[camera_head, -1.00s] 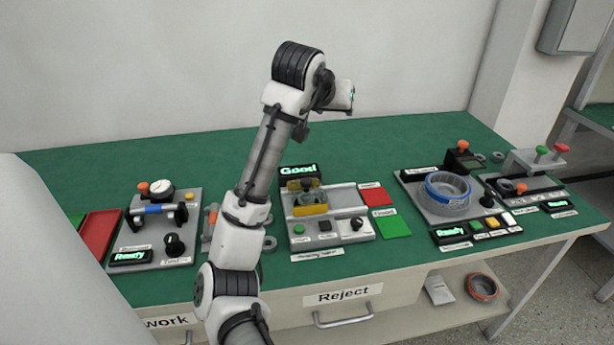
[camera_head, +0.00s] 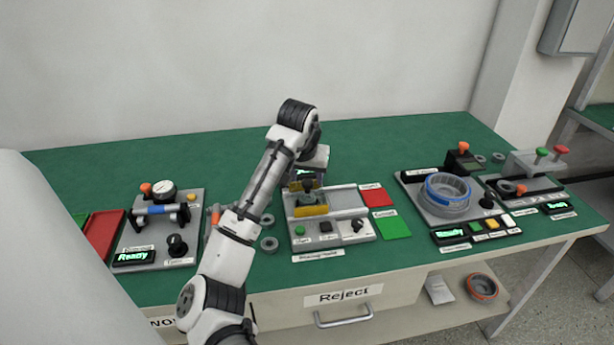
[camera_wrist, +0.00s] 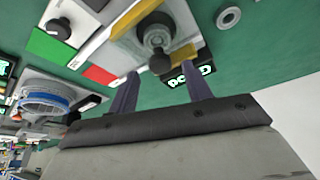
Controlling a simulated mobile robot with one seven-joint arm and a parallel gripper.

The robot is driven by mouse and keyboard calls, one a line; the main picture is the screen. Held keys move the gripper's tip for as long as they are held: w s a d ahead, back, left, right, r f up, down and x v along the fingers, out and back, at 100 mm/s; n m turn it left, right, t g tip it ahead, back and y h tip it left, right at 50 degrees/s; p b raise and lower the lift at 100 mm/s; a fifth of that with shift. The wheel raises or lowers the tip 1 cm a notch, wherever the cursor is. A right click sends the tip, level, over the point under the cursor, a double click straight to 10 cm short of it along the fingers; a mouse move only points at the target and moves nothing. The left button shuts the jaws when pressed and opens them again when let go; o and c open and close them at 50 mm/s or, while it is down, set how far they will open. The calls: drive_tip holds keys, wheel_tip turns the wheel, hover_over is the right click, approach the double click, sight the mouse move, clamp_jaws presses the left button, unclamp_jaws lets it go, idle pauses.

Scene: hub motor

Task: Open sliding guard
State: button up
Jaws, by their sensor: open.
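The test station (camera_head: 345,200) stands mid-table, with a light rail plate running left to right. A yellow-sided part (camera_head: 311,210), which looks like the sliding guard, sits at the left end of the rails around a grey round seat. In the wrist view its yellow side (camera_wrist: 184,53) shows beside the seat and a dark round knob (camera_wrist: 159,63). My gripper (camera_wrist: 162,80) is open, its two fingers apart, with the knob close by between their tips. I cannot tell whether they touch it. In the head view my gripper (camera_head: 308,182) is above the back of the station, partly hiding its display.
A red pad (camera_head: 377,195) and a green pad (camera_head: 393,223) lie right of the station. A gauge fixture (camera_head: 160,225) stands to the left, and a fixture with a blue-rimmed ring (camera_head: 447,195) to the right. Loose grey rings (camera_head: 268,243) lie close to the station's left side.

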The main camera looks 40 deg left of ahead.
sight(308, 192)
drive_tip(key=shift+x, duration=1.1)
clamp_jaws()
